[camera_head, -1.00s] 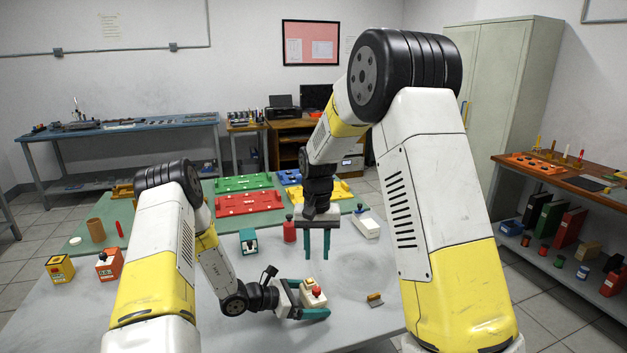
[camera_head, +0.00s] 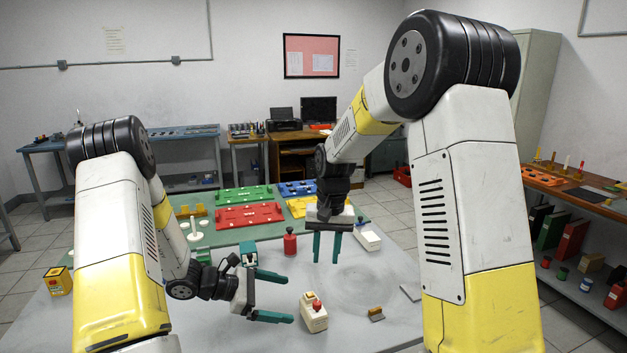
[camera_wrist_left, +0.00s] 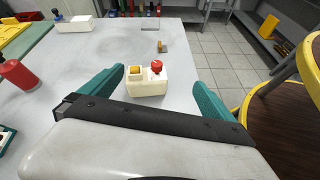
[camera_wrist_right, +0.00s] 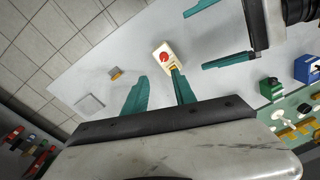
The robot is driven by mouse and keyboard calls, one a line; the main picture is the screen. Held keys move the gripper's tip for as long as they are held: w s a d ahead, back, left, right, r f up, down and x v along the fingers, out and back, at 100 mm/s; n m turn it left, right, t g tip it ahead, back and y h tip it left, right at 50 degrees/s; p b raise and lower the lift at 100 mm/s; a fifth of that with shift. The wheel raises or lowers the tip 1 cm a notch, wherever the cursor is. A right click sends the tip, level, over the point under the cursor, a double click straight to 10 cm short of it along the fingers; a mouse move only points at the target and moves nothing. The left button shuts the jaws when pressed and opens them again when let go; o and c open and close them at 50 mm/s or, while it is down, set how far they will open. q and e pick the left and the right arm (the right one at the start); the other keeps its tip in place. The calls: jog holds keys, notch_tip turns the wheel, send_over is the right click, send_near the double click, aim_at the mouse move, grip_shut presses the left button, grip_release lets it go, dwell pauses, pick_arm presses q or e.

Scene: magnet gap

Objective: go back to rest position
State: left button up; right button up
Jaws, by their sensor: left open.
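My left gripper (camera_head: 272,295) is open and empty, low over the grey table (camera_head: 350,330). Its teal fingers point right, toward a cream box with a red button (camera_head: 313,312). The box stands on the table, apart from the fingers in the head view. In the left wrist view the box (camera_wrist_left: 147,80) shows ahead between the open fingers (camera_wrist_left: 155,92). My right gripper (camera_head: 327,248) hangs above the table with its teal fingers pointing down, spread apart with nothing between them. In the right wrist view its fingers (camera_wrist_right: 162,92) are apart, and the box (camera_wrist_right: 166,56) lies below.
A small orange-brown block (camera_head: 376,314) lies at right. Coloured trays, such as a red one (camera_head: 248,216), lie on the green mat.

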pick_arm(q)
jog(key=s+r+m+g+y, duration=0.1)
jog(key=s+r+m+y, duration=0.1)
jog(key=s+r+m, duration=0.55)
jog(key=s+r+m+g+y, duration=0.1)
jog(key=s+r+m+y, duration=0.3)
jog(key=r, duration=0.7)
pick_arm(e)
jog(key=s+d+r+t+y, duration=0.25)
jog(key=s+d+r, duration=0.45)
jog(key=s+r, duration=0.45)
pick_arm(q)
jog(key=s+a+r+m+t+y, duration=0.4)
jog(key=s+a+r+m, duration=0.1)
jog(key=s+r+m, duration=0.3)
jog(key=shift+s+a+r+t, duration=0.3)
jog(key=shift+s+r, duration=0.3)
jog(key=shift+r, duration=0.05)
pick_arm(e)
jog(key=s+d+r+t, duration=0.1)
jog(key=s+d, duration=0.1)
jog(key=s, duration=0.3)
jog(key=s+d+r+t, duration=0.2)
jog(key=s, duration=0.4)
jog(key=shift+r+n+h, duration=0.25)
jog(key=shift+n+h, duration=0.15)
jog(key=shift+h, duration=0.05)
